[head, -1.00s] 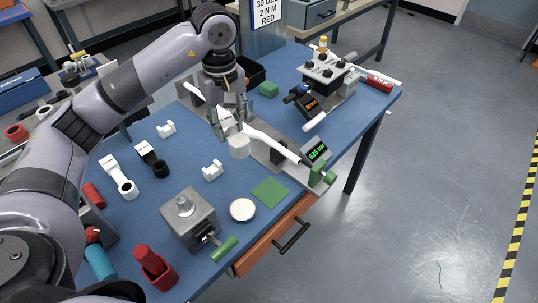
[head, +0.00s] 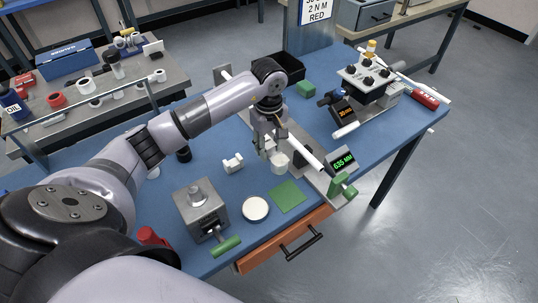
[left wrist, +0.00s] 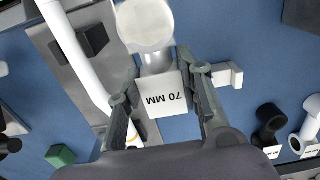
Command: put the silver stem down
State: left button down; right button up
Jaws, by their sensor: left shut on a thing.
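My left gripper (head: 271,150) is shut on a silver-white stem (head: 281,162) over the blue bench. In the left wrist view, the stem (left wrist: 163,92) sits between the gripper's two fingers (left wrist: 160,84), its "70 MM" label facing the camera and its round end pointing away. It hangs close beside the white tube of the measuring fixture; I cannot tell whether it touches the bench. A green mat (head: 288,197) and a white round disc (head: 255,209) lie in front of it. My right gripper is not in view.
A white notched block (head: 232,163) stands left of the stem. The fixture with a green readout (head: 341,162) is to the right. A grey vise block (head: 199,212) with green handle is front left. A black stem (left wrist: 268,122) lies nearby. Blue bench shows between them.

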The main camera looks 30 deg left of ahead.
aim_at(269, 158)
pick_arm(q)
jog(key=shift+f, duration=0.55)
notch_tip(269, 158, down, 3)
jog(key=shift+f+p, duration=0.15)
jog(key=shift+p, duration=0.25)
jog(key=shift+f, duration=0.35)
jog(key=shift+f, duration=0.1)
jog(key=shift+f, duration=0.15)
jog(key=c, duration=1.5)
grip_release()
jog(key=o, duration=0.4)
